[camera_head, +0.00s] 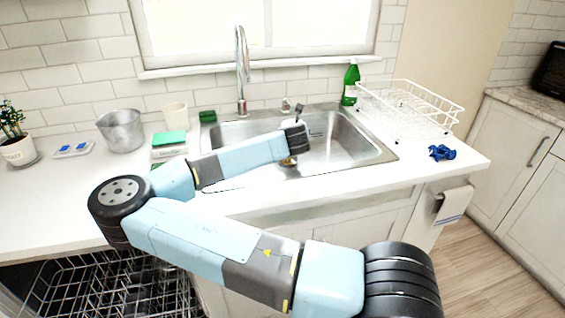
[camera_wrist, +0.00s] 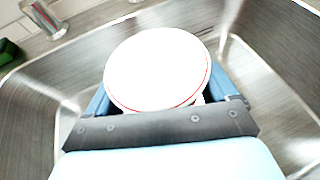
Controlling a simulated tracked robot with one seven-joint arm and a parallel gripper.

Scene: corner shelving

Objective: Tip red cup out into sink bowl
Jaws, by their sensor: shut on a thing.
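In the wrist view a round white thing with a thin red line near its edge (camera_wrist: 158,68), apparently the cup, sits between the blue fingers of my gripper (camera_wrist: 160,90). My gripper is shut on it. Its body and any contents are hidden, and I see no plainly red cup. The steel sink bowl (camera_head: 345,148) lies under the window in the head view. Its walls surround the held thing in the wrist view (camera_wrist: 35,112). My arm reaches over the sink in the head view, and the wrist hides the fingers and most of the cup.
A tall faucet (camera_head: 242,70) stands behind the sink. A green bottle (camera_head: 350,82) and a white dish rack (camera_head: 410,108) are at right, with a blue object (camera_head: 441,153) in front.

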